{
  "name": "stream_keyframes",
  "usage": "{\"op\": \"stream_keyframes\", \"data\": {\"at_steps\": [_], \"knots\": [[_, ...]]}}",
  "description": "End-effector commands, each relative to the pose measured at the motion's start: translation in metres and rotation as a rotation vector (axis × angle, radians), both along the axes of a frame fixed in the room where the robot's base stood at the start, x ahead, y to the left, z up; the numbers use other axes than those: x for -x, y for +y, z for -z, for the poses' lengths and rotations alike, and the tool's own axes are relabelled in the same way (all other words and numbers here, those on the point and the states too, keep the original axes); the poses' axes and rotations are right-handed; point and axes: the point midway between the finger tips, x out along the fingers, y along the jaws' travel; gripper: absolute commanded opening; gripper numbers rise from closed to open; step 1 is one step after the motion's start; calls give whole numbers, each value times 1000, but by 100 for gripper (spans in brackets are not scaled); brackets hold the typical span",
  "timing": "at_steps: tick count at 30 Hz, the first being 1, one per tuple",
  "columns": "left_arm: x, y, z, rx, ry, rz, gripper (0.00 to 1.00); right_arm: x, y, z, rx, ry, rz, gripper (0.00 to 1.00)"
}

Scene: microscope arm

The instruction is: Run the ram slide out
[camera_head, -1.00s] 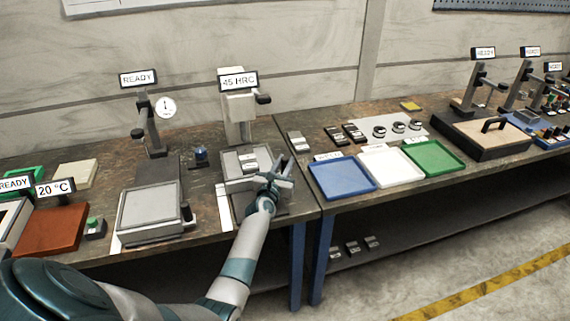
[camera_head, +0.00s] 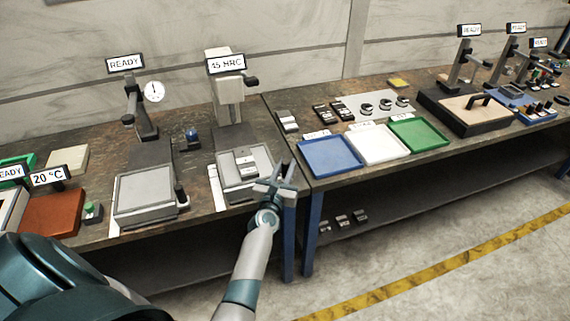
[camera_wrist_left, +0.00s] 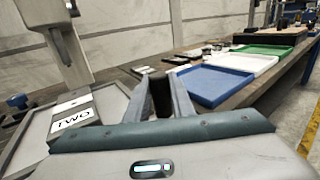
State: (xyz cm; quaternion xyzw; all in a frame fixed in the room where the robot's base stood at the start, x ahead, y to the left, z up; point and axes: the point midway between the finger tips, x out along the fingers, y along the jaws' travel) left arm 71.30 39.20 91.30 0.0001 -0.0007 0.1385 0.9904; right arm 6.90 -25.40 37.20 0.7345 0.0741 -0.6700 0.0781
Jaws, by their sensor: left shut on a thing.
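The ram slide, a grey tray-like plate (camera_head: 232,183), stands out in front of the hardness tester (camera_head: 226,92) with the "45 HRC" sign. Its plate also shows at the left of the wrist view (camera_wrist_left: 29,150). Small metal blocks (camera_head: 245,160) lie on it; one block (camera_wrist_left: 72,115) reads "TWO" in the wrist view. My left gripper (camera_head: 277,178) is at the slide's right front corner. In the wrist view its fingers (camera_wrist_left: 168,92) stand around a dark upright piece, apparently the slide's handle, mostly hidden by the fingers. My right gripper is not in view.
Left of the slide is another grey plate (camera_head: 145,194) with a dark knob (camera_head: 181,194), under a "READY" stand (camera_head: 138,105). Blue (camera_head: 330,157), white (camera_head: 377,145) and green (camera_head: 418,133) trays lie on the right bench. Floor is open in front.

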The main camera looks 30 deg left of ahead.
Motion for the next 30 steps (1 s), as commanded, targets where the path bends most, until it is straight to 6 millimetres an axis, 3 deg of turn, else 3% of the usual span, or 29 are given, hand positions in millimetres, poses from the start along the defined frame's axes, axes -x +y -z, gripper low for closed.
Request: {"op": "stream_keyframes", "data": {"at_steps": [3, 4, 6, 20, 30], "knots": [[1, -3, 5, 4, 7, 5, 0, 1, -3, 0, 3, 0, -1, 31], [2, -3, 5, 4, 8, 5, 26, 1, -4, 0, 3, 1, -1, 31], [1, -3, 5, 4, 7, 5, 40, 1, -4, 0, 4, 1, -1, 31], [6, -3, 2, 2, 5, 3, 40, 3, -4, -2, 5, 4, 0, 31], [47, -15, 2, 2, 6, 3, 40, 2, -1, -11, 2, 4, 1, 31]]}}
